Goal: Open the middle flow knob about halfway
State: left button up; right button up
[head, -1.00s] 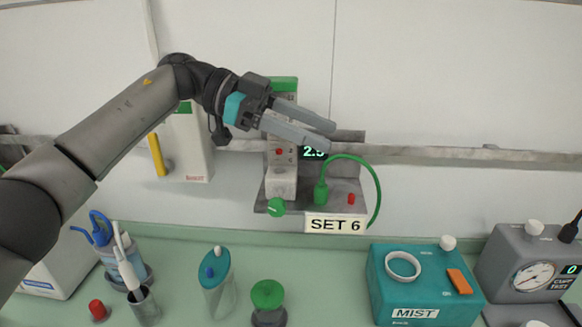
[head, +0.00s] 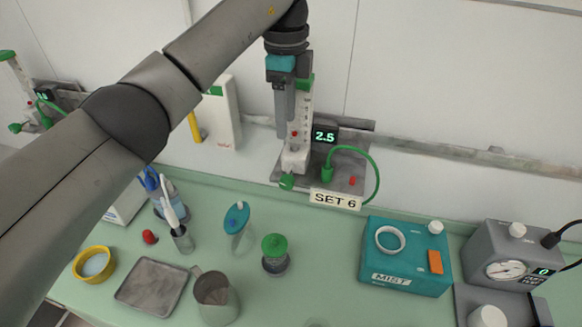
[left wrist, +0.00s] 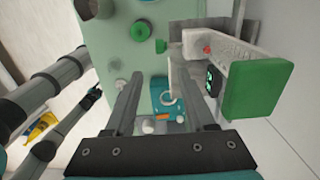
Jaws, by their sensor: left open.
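The flowmeter (head: 305,112) on the wall mount labelled SET 6 is a pale upright column with a green top. Its green knob (head: 287,182) is at the bottom front. The display (head: 325,136) beside it reads 2.5. My left gripper (head: 285,116) points down, open and empty, in front of the column and above the knob, apart from it. In the left wrist view my fingers (left wrist: 158,72) are spread with nothing between them; the flowmeter's green top (left wrist: 258,88) is at right. A small green round piece (left wrist: 160,46) there may be the knob. My right gripper does not show.
A green hose arches beside the display. Another flowmeter unit (head: 40,100) is at far left. Below are a green-lidded jar (head: 275,255), a metal jug (head: 215,298), a metal tray (head: 152,287), the teal MIST box (head: 407,262) and a grey gauge box (head: 510,255). A wall rail runs behind.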

aim_at(287, 177)
pick_arm(q)
notch_tip(287, 177, down, 15)
jog(key=shift+r, duration=0.1)
dwell(0.4)
grip_shut()
dwell(0.4)
